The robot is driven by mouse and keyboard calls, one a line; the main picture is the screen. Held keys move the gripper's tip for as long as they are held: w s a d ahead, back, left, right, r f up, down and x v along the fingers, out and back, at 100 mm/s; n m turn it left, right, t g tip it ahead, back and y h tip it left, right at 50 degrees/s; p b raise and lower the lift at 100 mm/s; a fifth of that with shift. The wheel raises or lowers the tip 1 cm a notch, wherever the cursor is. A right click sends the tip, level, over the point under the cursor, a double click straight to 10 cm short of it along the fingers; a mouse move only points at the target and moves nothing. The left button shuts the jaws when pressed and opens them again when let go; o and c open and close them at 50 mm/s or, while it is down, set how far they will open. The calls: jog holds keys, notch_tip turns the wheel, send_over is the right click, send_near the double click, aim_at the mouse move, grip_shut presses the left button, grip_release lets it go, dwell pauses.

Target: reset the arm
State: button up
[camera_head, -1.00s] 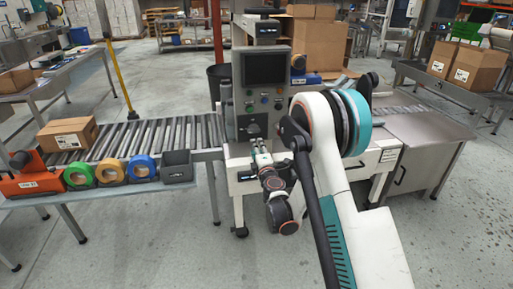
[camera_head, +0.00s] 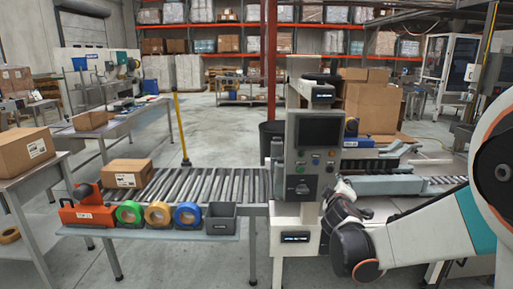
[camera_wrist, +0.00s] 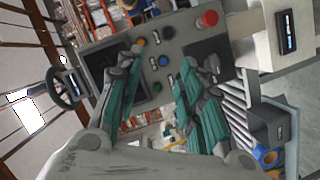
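My arm reaches in from the right in the head view, with its dark wrist and my gripper (camera_head: 341,190) in front of the weigher's right side, close to the control panel (camera_head: 312,155). In the wrist view my gripper (camera_wrist: 172,62) has its two teal-padded fingers spread well apart, with nothing between them. The control panel (camera_wrist: 180,42) with its red button fills the background behind the fingers, tilted in that view. In the head view the fingers are small, and I cannot tell whether they touch the machine.
A roller conveyor (camera_head: 215,185) with a cardboard box (camera_head: 126,173) runs left of the weigher. A ledge in front bears an orange tape dispenser (camera_head: 88,214), several tape rolls and a grey bin (camera_head: 221,218). A table with a box (camera_head: 27,151) stands at the left. Open floor lies behind.

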jog(key=s+a+f+m+g+y, duration=0.1)
jog(key=s+a+m+g, duration=0.1)
jog(key=s, duration=1)
jog(key=s+a+f+m+g+y, duration=0.1)
jog(key=s+a+m+g+y, duration=0.1)
jog(key=s, duration=1.1)
jog(key=s+a+f+m+g+y, duration=0.1)
jog(key=s+m+g, duration=0.3)
jog(key=s, duration=0.9)
jog(key=shift+a+f+m, duration=0.4)
jog(key=shift+a+f, duration=0.1)
jog(key=shift+f, duration=0.05)
